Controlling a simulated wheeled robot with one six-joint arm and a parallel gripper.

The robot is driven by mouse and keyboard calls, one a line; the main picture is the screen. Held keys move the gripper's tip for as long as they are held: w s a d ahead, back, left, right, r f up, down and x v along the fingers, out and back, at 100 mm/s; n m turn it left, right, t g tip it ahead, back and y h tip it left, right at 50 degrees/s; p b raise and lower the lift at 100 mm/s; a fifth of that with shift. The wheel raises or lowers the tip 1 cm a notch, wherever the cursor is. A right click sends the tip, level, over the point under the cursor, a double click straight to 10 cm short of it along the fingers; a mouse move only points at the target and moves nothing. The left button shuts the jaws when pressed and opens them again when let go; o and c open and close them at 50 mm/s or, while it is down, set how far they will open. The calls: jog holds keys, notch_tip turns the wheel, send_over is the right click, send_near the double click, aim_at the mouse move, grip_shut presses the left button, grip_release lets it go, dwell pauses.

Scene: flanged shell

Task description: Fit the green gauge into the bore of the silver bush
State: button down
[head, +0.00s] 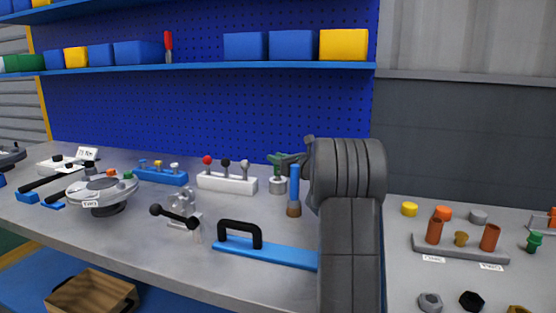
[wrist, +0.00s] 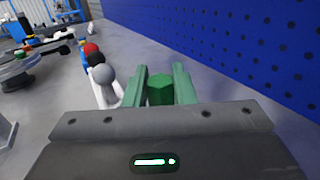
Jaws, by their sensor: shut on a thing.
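My gripper (head: 279,160) has green fingers and reaches leftward from my arm, above the bench near the blue pegboard. In the wrist view the fingers (wrist: 160,88) are shut on the green gauge (wrist: 160,91), which shows a hexagonal top between them. The silver bush (head: 277,186) stands upright on the bench directly below the fingers in the head view. Green shows right down to the bush's top, but I cannot tell whether the gauge is in the bore or just above it. The bush is hidden in the wrist view.
A blue upright piece with a brown foot (head: 294,190) stands close right of the bush. A white block with ball-topped levers (head: 227,183) stands to its left. A blue plate with a black handle (head: 265,250) lies in front. The pegboard (head: 210,105) rises behind.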

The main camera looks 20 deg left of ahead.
jog(key=shift+f, duration=0.15)
jog(key=c, duration=1.1)
grip_release()
notch_tip(320, 180, up, 10)
jog(key=p, duration=0.3)
notch_tip(320, 180, down, 10)
jog(key=b, duration=0.3)
jog(key=shift+r+p, duration=0.5)
jog(key=shift+p, duration=0.05)
jog(key=shift+f, duration=0.15)
